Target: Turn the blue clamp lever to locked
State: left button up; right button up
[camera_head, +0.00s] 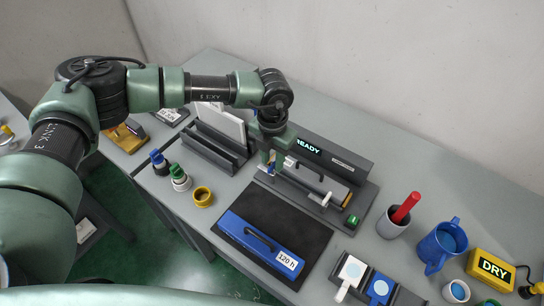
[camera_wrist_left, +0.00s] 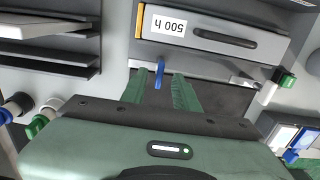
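The blue clamp lever (camera_wrist_left: 160,72) shows in the left wrist view as a short upright bar in front of a grey block labelled "500 h" (camera_wrist_left: 218,32). My left gripper (camera_wrist_left: 164,84) is open, with its two green fingertips either side of the lever in that view. I cannot tell whether they touch it. In the head view my left gripper (camera_head: 270,163) points down at the left end of the clamp fixture (camera_head: 368,196), beside the "READY" display (camera_head: 308,146). It hides much of that end there. My right gripper is not in view.
A blue "120 h" block (camera_head: 242,232) lies on a black mat (camera_head: 305,225) in front of the fixture. A green knob (camera_head: 352,220) is at its right end. A grey rack (camera_head: 205,150) stands left. A grey cup with a red handle (camera_head: 392,228) and blue mug (camera_head: 438,248) stand right.

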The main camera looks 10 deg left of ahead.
pick_arm(q)
jog(key=shift+a+f, duration=0.1)
jog(key=shift+f, duration=0.35)
jog(key=shift+w+f, duration=0.1)
jog(key=shift+f, duration=0.2)
grip_shut()
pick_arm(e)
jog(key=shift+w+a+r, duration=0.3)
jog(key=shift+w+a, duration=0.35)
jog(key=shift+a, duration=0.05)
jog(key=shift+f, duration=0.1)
